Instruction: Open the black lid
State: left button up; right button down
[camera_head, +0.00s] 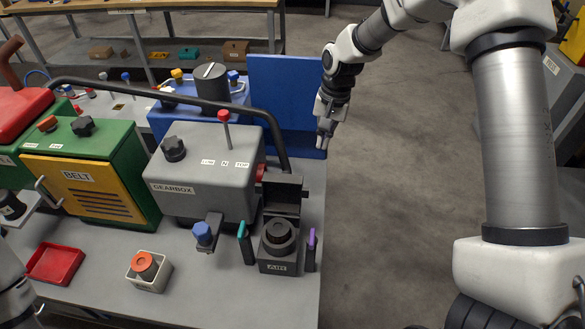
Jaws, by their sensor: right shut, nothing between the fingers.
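A dark box labelled AIR (278,267) stands near the front right of the grey bench, with a round black part (278,236) showing in it. A black lid-like flap (283,193) stands raised at its back, so the box looks open. A teal lever (245,243) is at its left and a purple lever (311,249) at its right. My right gripper (325,140) is shut and empty, pointing down beside the blue panel, behind and right of the box and apart from the flap.
A grey GEARBOX (205,178) stands left of the box, with a blue knob (204,235) in front. A green and yellow BELT unit (90,185), red tray (55,264) and white holder (149,270) are further left. A blue panel (287,100) rises behind. The floor at right is open.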

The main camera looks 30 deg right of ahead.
jog(key=w+a+r+h, duration=0.1)
jog(key=w+a+r, duration=0.1)
jog(key=w+a, duration=0.2)
jog(key=n+p, duration=0.1)
jog(key=p, duration=0.3)
send_over(283, 190)
jog(key=w+d, duration=0.1)
jog(key=d, duration=0.2)
notch_tip(283, 190, down, 9)
jog(key=shift+w+f+h, duration=0.2)
jog(key=shift+w+h, duration=0.05)
jog(key=shift+h, duration=0.15)
jog(key=shift+w, duration=0.1)
